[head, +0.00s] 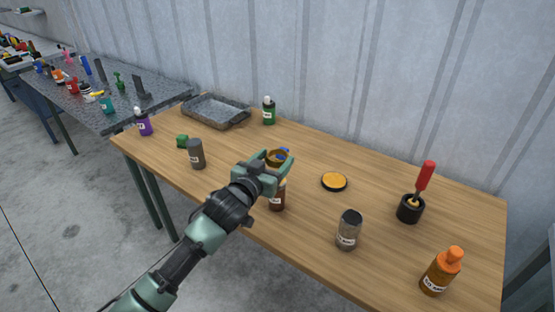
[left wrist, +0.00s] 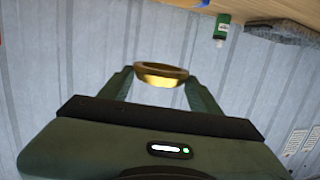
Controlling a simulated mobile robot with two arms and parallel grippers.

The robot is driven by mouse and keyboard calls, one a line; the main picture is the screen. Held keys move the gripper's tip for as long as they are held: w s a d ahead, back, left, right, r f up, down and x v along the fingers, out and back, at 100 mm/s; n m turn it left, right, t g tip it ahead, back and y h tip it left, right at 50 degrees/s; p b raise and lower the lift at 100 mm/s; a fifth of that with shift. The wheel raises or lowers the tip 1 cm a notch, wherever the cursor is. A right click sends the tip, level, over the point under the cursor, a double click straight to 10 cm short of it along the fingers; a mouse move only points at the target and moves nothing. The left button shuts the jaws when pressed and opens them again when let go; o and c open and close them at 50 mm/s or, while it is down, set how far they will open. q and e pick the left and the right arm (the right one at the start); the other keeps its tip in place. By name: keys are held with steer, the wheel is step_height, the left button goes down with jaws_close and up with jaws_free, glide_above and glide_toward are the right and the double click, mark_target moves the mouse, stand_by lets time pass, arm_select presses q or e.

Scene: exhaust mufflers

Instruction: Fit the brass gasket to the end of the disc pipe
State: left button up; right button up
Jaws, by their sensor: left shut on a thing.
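My left gripper (head: 272,162) is shut on the brass gasket (head: 277,155), a gold-coloured ring, and holds it above the middle of the wooden table. In the left wrist view the gasket (left wrist: 160,74) sits between the two fingertips (left wrist: 160,80), seen nearly edge-on. No pipe that I can pick out as the disc pipe shows in either view. A small blue thing (head: 285,151) shows just behind the gripper, mostly hidden. My right gripper is not in view.
The wooden table (head: 300,253) holds a dark can (head: 196,154), a grey can (head: 348,230), an orange bottle (head: 441,272), a yellow-topped tin (head: 334,182), a black pot with a red-handled brush (head: 410,208) and a metal tray (head: 215,112). A brown bottle (head: 277,196) stands beneath my gripper.

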arm_select(q)
steer(key=shift+f, duration=0.1)
steer(key=shift+w+a+f+b, duration=0.2)
steer(key=shift+w+f+b, duration=0.05)
steer(key=shift+f+b, duration=0.3)
steer(key=shift+w+a+f+b, duration=0.2)
steer(key=shift+f+b, duration=0.25)
steer(key=shift+f, duration=0.2)
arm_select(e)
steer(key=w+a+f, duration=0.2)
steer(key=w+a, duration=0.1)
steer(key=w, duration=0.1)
arm_select(q)
steer(key=f+b, duration=0.3)
steer(key=shift+s+d, duration=0.2)
steer(key=shift+f+b, duration=0.3)
steer(key=shift+b, duration=0.15)
steer(key=shift+f, duration=0.2)
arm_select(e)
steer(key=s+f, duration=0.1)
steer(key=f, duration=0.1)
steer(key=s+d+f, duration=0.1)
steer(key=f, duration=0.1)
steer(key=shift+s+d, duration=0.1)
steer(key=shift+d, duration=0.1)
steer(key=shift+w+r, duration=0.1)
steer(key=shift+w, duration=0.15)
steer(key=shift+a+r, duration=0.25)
